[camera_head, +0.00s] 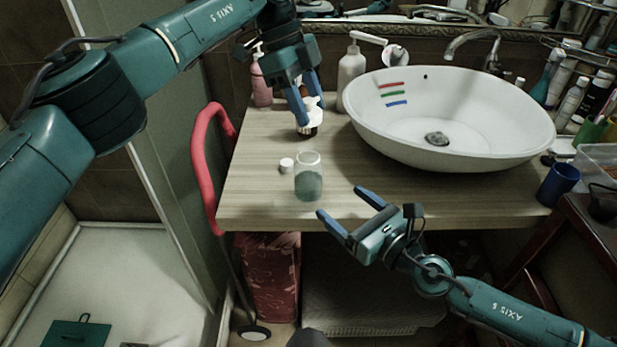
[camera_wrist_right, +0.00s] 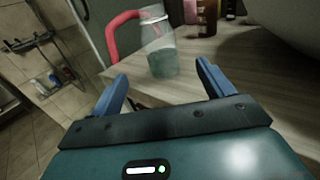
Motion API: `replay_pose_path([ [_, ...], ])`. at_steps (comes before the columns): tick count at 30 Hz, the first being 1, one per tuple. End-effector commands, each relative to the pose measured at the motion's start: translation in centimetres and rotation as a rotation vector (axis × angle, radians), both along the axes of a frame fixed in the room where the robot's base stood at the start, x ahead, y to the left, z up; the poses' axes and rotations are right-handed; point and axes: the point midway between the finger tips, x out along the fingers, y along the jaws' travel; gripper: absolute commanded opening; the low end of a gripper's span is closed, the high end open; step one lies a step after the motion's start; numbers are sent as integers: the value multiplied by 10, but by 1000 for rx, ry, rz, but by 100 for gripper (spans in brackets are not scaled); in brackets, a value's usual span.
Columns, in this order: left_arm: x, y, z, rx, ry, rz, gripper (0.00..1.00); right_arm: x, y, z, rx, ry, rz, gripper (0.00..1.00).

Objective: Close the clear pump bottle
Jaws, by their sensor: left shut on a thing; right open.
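The clear bottle (camera_head: 308,182) stands upright and open-topped near the counter's front edge, with greenish contents low in it. It also shows in the right wrist view (camera_wrist_right: 161,60), beyond the fingertips. My left gripper (camera_head: 311,108) is shut on a white piece (camera_head: 313,119) that looks like a pump head, behind the bottle; the fingers partly hide it, and something dark shows below it. My right gripper (camera_head: 343,212) is open and empty at the counter's front edge, right of and nearer than the bottle. Its fingers also show in the right wrist view (camera_wrist_right: 163,80).
A small white cap (camera_head: 286,165) lies left of the bottle. A white basin (camera_head: 450,150) fills the right of the counter (camera_head: 255,200). A pink bottle (camera_head: 262,85) and a white pump bottle (camera_head: 351,75) stand at the back. A red handle (camera_head: 200,165) rises at the left edge.

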Motion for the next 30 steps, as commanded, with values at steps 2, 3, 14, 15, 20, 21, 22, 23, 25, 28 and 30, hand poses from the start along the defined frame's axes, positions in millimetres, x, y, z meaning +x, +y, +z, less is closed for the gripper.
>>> replay_pose_path([
  [2,0,0,0,0,0,0,23,6,5,1,0,-2,0,80],
  [3,0,0,0,0,0,0,23,10,8,1,0,-4,0,80],
  [14,0,0,0,0,0,0,23,62,50,1,0,-2,-1,80],
  [15,0,0,0,0,0,0,23,67,55,1,1,-3,0,80],
  [20,0,0,0,0,0,0,23,83,67,1,1,-2,0,80],
  [21,0,0,0,0,0,0,23,85,69,0,1,-2,-1,80],
  [22,0,0,0,0,0,0,23,87,71,0,0,-2,0,80],
  [23,0,0,0,0,0,0,23,88,72,1,0,-2,0,80],
  [25,0,0,0,0,0,0,23,90,73,0,-1,-1,0,80],
  [28,0,0,0,0,0,0,23,91,74,0,-1,-1,0,80],
  [30,0,0,0,0,0,0,23,91,74,0,0,0,0,80],
])
